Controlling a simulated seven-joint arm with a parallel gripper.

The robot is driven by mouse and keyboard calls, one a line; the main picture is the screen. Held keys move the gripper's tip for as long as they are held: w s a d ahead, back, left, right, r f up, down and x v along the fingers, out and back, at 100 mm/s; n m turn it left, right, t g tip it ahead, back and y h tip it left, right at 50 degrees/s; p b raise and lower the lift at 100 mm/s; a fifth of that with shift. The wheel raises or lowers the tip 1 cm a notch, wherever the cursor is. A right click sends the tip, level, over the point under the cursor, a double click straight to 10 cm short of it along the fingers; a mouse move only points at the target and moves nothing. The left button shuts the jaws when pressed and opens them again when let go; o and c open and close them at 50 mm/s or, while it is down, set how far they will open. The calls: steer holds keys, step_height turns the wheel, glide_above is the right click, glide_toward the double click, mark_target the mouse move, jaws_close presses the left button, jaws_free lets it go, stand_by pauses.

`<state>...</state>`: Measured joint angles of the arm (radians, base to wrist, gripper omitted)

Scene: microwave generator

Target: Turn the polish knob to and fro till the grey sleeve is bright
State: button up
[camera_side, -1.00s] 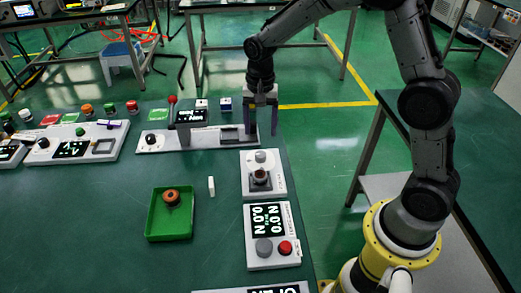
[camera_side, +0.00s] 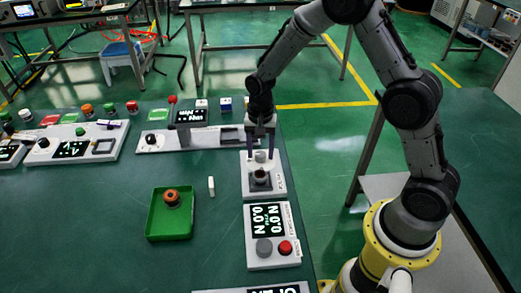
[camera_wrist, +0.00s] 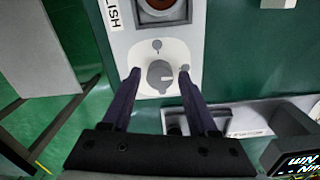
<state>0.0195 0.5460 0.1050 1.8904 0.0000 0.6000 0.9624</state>
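The polish station is a white plate (camera_side: 251,190) near the table's right edge. In the wrist view a pale ring with a reddish-brown inside (camera_wrist: 160,5) shows at the top edge, partly cut off; I cannot tell how bright the sleeve is. My gripper (camera_wrist: 160,72) is open and points down, one finger on each side of the knob, with gaps showing.
A unit with a display and red button (camera_side: 285,248) stands in front of the polish plate. A green tray (camera_side: 155,232) with a brown round part and a small white block (camera_side: 211,186) lie left. A long white panel (camera_side: 160,143) lies behind, close to my gripper.

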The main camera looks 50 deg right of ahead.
jaws_close()
steer(key=n, duration=1.2)
steer(key=shift+n, duration=0.3)
steer(key=shift+r, duration=0.1)
stand_by(0.5)
steer(key=shift+o, duration=1.5)
jaws_free()
